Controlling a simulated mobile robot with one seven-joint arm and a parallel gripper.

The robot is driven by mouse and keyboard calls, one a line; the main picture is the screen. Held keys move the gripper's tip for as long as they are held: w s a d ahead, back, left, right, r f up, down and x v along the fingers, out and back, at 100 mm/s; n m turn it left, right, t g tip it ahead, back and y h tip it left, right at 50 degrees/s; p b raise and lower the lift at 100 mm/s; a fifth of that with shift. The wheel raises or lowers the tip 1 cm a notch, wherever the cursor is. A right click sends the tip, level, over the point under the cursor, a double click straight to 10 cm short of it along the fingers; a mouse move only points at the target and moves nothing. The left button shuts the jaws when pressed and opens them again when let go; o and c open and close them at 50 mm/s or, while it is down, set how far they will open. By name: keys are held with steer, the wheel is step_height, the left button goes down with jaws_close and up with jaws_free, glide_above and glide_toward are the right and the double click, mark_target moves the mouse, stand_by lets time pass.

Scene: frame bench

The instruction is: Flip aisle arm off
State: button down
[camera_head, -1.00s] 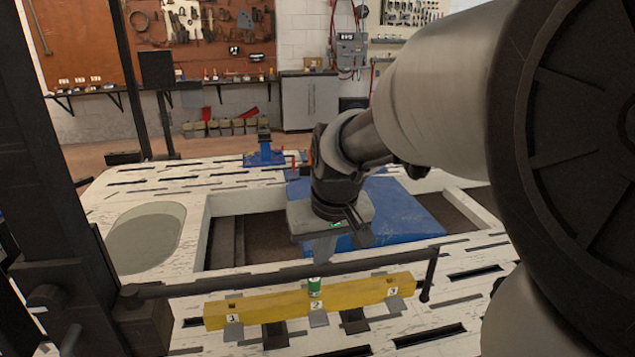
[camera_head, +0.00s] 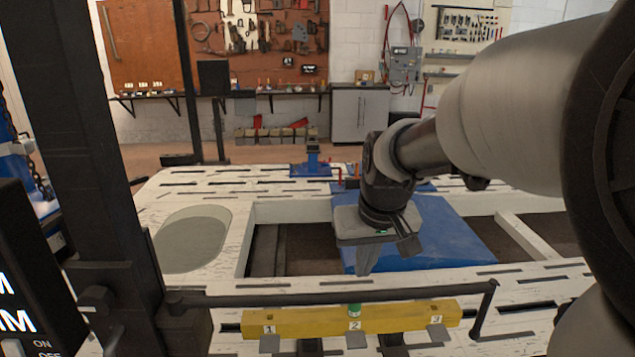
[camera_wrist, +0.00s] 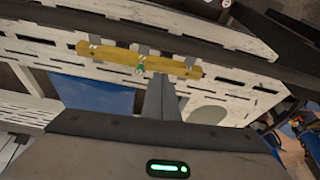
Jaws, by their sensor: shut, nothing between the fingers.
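A black panel (camera_head: 22,290) stands at the lower left edge of the head view. It carries white letters, cut off by the frame so that only M shows twice, and the small words ON and OFF below. My gripper (camera_head: 366,270) points down, above the frame bench and behind the yellow bar, far to the right of the panel. Its fingers are together and empty, as they also look in the wrist view (camera_wrist: 163,84). The panel does not show clearly in the wrist view.
A yellow bar (camera_head: 390,317) numbered 1 to 3 holds a green-topped item (camera_head: 354,310) by number 2. A dark rail (camera_head: 330,298) runs above it. A black post (camera_head: 105,150) stands between the panel and my gripper. A blue plate (camera_head: 440,235) lies beneath my gripper.

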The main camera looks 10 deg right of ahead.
steer(key=p+v, duration=0.1)
steer(key=v, duration=0.9)
